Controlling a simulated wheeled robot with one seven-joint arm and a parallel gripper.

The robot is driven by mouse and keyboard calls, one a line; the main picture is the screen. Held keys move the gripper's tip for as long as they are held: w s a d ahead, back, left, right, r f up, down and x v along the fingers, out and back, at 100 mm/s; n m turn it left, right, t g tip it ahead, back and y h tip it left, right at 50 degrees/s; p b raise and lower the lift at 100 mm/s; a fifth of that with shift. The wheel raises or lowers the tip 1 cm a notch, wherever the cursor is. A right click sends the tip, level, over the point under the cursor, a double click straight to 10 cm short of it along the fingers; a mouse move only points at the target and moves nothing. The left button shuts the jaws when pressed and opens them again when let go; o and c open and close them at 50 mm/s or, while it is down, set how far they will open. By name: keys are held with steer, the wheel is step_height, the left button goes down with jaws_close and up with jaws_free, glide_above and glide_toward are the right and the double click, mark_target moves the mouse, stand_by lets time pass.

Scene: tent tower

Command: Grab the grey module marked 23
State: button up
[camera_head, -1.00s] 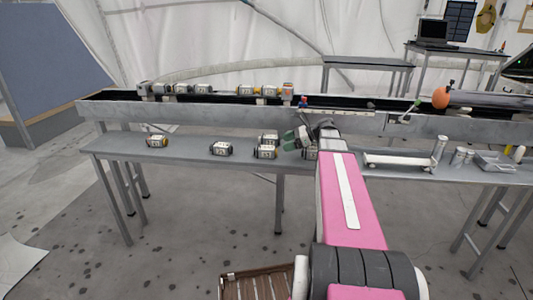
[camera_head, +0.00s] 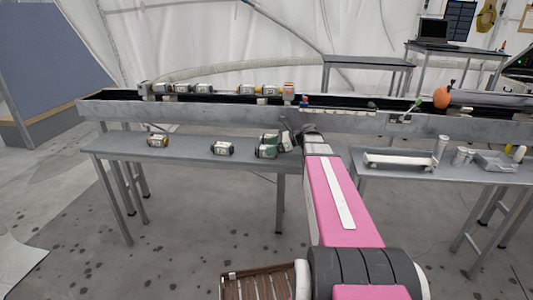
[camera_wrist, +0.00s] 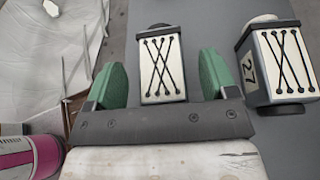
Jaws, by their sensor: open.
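In the wrist view, a pale module (camera_wrist: 160,85) with black crossed cords on its face lies between the two green fingers of my gripper (camera_wrist: 163,62), with a gap on each side. My gripper is open. I cannot tell how far the fingertips reach down beside it, and no number shows on it. A second module, marked 27 (camera_wrist: 281,65), lies right of the right finger. In the head view, my gripper (camera_head: 271,144) is over the right end of the front table, at a pair of modules it partly hides. I cannot read 23 on any module.
Two more modules (camera_head: 157,141) (camera_head: 222,149) stand apart on the grey front table (camera_head: 190,150). Behind it, a long trough (camera_head: 200,113) has a row of modules along its top. A second table (camera_head: 420,178) at right holds a white rail and metal parts.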

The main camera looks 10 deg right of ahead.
steer(key=shift+w+a+f, duration=0.2)
steer(key=shift+a+f, duration=0.1)
steer(key=shift+a, duration=0.3)
steer(key=c, duration=1.3)
steer(key=shift+r, duration=0.1)
